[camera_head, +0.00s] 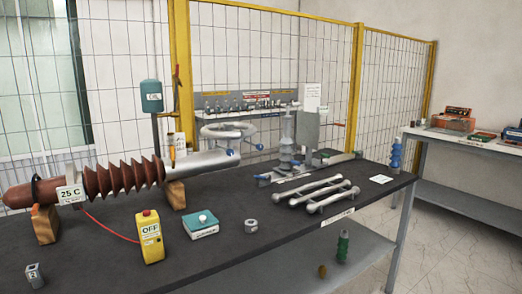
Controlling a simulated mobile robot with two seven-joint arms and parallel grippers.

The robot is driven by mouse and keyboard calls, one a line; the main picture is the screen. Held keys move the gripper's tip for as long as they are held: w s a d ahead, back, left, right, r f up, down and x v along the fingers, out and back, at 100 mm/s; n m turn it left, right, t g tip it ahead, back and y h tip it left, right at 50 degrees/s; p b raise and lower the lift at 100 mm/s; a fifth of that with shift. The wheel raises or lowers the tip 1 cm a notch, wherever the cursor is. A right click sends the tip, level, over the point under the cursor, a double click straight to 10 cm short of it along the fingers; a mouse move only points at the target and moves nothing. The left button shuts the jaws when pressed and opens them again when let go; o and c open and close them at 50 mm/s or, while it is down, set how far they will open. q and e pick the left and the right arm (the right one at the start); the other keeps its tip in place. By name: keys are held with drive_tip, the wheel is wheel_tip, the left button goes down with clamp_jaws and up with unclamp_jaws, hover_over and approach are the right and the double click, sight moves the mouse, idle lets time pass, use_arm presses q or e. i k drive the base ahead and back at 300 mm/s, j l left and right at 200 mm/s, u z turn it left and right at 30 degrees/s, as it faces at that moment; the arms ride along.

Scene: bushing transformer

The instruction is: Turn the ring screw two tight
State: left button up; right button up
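A brown ribbed bushing (125,178) with a silver cylinder end (205,163) lies across wooden blocks at the left. The threads and how tight any screw is are too small to see. Neither of my grippers is in view.
The black table (240,255) carries a yellow OFF box (150,236), a teal-topped box (201,224), a small grey nut-like part (251,226) and several silver wrench-like bars (325,192). A red cable (108,228) runs to the yellow box. Yellow-framed fencing stands behind. The table's front middle is clear.

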sight(259, 147)
drive_tip(key=u, duration=0.7)
drive_tip(key=i+l+u, duration=0.15)
drive_tip(key=l+u, duration=0.3)
drive_tip(key=i+l+u, duration=0.1)
drive_tip(key=u, duration=0.35)
drive_tip(key=l+u, duration=0.4)
drive_tip(key=l, duration=0.6)
drive_tip(key=k, duration=0.05)
